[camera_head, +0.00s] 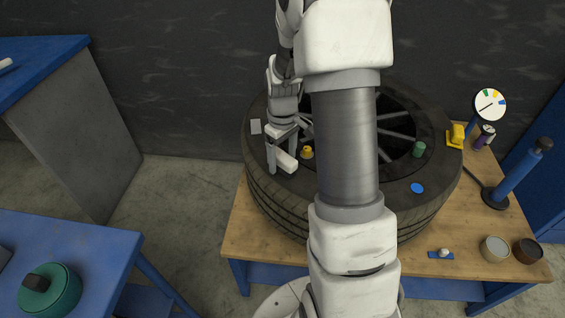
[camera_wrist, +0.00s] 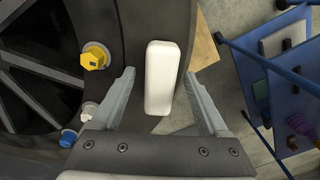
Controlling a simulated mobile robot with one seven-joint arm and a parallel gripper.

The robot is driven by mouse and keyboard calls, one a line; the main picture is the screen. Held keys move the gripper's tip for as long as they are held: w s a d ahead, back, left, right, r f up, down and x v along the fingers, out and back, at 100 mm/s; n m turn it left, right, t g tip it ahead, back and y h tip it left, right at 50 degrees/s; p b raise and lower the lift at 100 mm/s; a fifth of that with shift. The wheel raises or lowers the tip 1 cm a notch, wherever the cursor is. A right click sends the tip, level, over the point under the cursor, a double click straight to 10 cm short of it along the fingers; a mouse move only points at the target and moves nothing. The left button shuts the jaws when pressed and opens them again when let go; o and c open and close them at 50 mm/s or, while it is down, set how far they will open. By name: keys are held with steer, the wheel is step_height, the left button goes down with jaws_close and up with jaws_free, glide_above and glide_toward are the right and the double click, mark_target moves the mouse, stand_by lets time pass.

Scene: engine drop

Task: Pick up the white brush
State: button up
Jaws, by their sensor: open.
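The white brush (camera_wrist: 162,77) is a plain white rounded block in the wrist view, near the outer edge of the tire (camera_wrist: 201,40). In the head view the white brush (camera_head: 286,161) shows at the left side of the tire (camera_head: 262,178), partly behind my gripper (camera_head: 282,161). My gripper (camera_wrist: 160,77) is open, with one finger on each side of the brush in the wrist view. A gap shows between each finger and the brush. I cannot tell how far the fingertips are above the tire.
A yellow cap (camera_head: 307,152) is close to the right of my gripper. A green cylinder (camera_head: 418,149), a blue disc (camera_head: 417,188) and a grey plate (camera_head: 255,127) are on the tire. The wooden table (camera_head: 260,245) holds a gauge (camera_head: 489,104), a blue stand (camera_head: 515,175) and small cups (camera_head: 495,249).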

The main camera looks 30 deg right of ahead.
steer(key=shift+f, duration=0.2)
stand_by(0.5)
jaws_close()
stand_by(0.3)
